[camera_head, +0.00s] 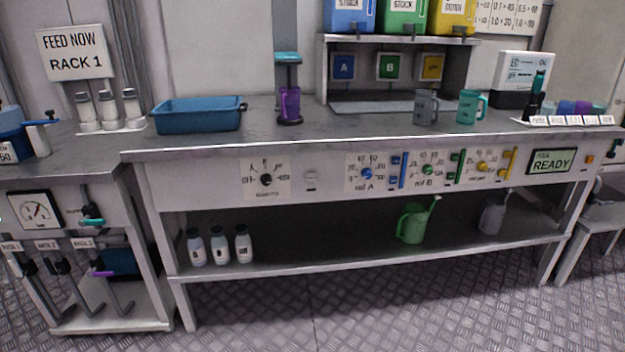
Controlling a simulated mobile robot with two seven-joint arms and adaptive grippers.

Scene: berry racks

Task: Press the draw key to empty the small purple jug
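The small purple jug (289,103) stands upright on the bench, left of the dosing bay. It is on a dark stand with a teal-topped head (288,58) above it. I cannot see into the jug. A small grey key-like part (311,180) sits on the front panel below and right of the jug; its label is too small to read, so I cannot tell whether it is the draw key. A display (552,161) at the panel's right end reads READY. Neither of my grippers is in view.
A blue tray (198,115) and white bottles stand left of the jug. A grey jug (426,107) and a teal jug (471,107) stand right. The panel carries a dial (266,180) and coloured knobs. Watering cans and bottles are on the lower shelf. The floor in front is clear.

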